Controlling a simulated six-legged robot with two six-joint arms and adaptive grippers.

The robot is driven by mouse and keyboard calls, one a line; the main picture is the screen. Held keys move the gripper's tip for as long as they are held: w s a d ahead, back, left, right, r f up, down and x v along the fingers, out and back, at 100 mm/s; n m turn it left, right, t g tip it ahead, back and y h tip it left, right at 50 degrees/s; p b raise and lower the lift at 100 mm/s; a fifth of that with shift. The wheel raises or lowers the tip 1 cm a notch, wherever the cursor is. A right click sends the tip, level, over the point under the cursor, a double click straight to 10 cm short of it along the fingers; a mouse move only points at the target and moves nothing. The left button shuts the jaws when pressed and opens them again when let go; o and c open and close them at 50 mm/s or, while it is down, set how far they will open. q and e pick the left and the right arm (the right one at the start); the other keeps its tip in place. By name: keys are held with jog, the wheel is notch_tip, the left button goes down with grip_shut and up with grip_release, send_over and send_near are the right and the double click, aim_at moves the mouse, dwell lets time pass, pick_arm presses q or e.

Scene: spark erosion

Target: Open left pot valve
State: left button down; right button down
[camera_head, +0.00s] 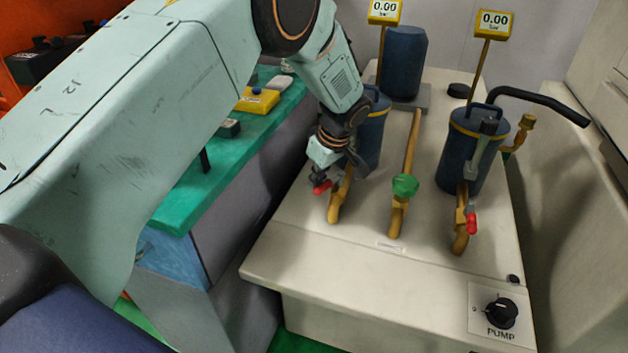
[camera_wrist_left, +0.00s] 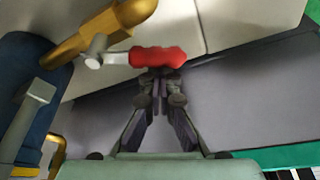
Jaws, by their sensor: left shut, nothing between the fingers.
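The left pot (camera_head: 372,132) is a dark blue cylinder with a yellow band, partly hidden by my left arm. Its valve is on a brass pipe (camera_head: 338,203) in front and has a red lever handle (camera_head: 322,187). In the left wrist view the red handle (camera_wrist_left: 158,57) lies crosswise, joined by a grey stem to the brass valve body (camera_wrist_left: 100,32). My left gripper (camera_head: 332,178) is at this handle. In the left wrist view its fingertips (camera_wrist_left: 160,82) are together and empty, right at the handle's edge; I cannot tell if they touch it. My right gripper is out of view.
A right pot (camera_head: 466,150) has a similar red-handled valve (camera_head: 471,223). A green valve knob (camera_head: 404,187) sits on the middle brass pipe. Two gauges (camera_head: 494,24) read 0.00. A pump knob (camera_head: 501,312) is at the front right. A green-topped bench (camera_head: 215,185) stands left.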

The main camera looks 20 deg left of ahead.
aim_at(325, 189)
pick_arm(q)
jog(key=shift+s+d+n+g, duration=0.3)
jog(key=shift+d+n, duration=0.25)
jog(key=shift+n, duration=0.35)
jog(key=shift+s+d+n+g, duration=0.15)
jog(key=shift+d+n+g, duration=0.25)
jog(key=shift+n, duration=0.6)
jog(key=shift+s+d, duration=0.1)
jog(key=shift+d, duration=0.45)
